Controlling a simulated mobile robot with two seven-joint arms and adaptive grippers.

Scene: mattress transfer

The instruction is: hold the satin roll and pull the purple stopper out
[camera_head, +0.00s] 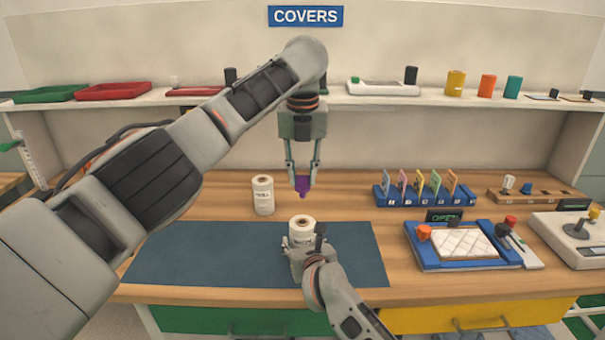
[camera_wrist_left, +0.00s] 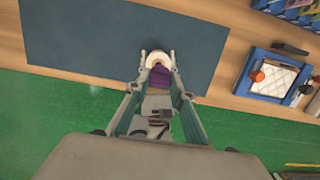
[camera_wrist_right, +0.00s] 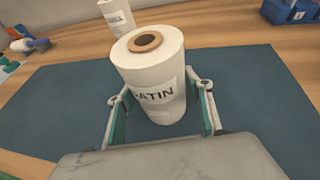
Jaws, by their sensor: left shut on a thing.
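The white satin roll (camera_head: 302,229), labelled in the right wrist view (camera_wrist_right: 150,75), stands on the dark blue mat (camera_head: 200,255) with an open brown core on top. The purple stopper (camera_head: 302,186) is out of the roll and hangs above it, gripped by my left gripper (camera_head: 302,180). In the left wrist view the stopper (camera_wrist_left: 160,77) lies between the fingertips, with the white roll's top beyond it. My right gripper (camera_wrist_right: 161,92) has its fingers either side of the roll, with a gap visible at the right finger. Its arm partly hides the roll in the head view.
Another white roll (camera_head: 263,195) stands behind the mat. A blue rack (camera_head: 425,196) with coloured cards, a blue tray (camera_head: 470,262) with a quilted white pad and a grey device (camera_head: 575,240) stand at the right. The mat's left half is clear.

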